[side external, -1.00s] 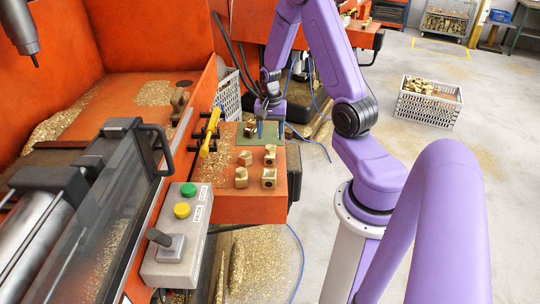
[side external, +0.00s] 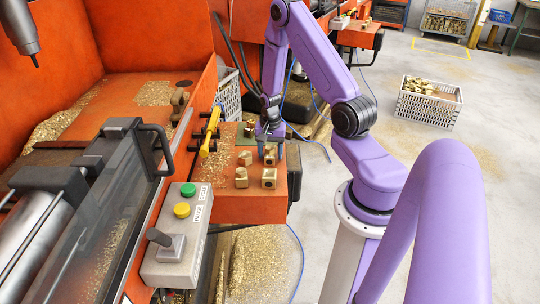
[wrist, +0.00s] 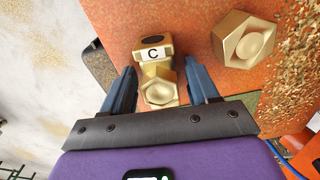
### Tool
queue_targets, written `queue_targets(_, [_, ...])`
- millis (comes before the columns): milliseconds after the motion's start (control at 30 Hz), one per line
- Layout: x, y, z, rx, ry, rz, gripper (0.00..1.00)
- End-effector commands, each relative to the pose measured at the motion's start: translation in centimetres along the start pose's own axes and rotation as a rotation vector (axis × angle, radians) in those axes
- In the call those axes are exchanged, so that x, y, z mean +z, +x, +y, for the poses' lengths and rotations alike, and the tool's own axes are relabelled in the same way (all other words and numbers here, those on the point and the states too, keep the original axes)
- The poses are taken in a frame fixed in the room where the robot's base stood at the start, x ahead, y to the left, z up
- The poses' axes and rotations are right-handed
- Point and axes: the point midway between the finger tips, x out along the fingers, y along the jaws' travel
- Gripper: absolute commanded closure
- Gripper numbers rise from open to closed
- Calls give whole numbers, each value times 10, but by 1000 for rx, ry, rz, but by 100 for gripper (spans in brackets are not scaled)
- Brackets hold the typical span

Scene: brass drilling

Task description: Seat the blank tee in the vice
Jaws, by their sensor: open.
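Several brass tees stand on the orange bench. In the side view my gripper (side external: 270,152) points down over one brass tee (side external: 269,158) at the bench's right side. In the wrist view the open blue fingers of my gripper (wrist: 160,88) stand either side of a hexagonal brass end (wrist: 160,93). Another brass tee (wrist: 245,40) stands to the right. The side view also shows tees at left (side external: 245,158) and in front (side external: 268,178). I cannot identify the vice clearly.
A green plate (side external: 244,139) lies behind the tees, with a brass piece (side external: 250,128) at it. A yellow handle (side external: 210,132) with dark bars stands left. A button box (side external: 180,235) is in front. Brass chips (wrist: 300,70) litter the bench.

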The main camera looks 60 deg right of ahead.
Motion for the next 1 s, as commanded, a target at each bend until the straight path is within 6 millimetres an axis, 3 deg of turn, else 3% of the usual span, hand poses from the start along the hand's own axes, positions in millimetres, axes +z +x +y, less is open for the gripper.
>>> queue_targets(100, [0,0,0,0,0,0,44])
queue_targets(267, [0,0,0,0,0,0,96])
queue_targets(300, [0,0,0,0,0,0,100])
queue_targets(1000, [-1,-39,-1,-3,0,3,100])
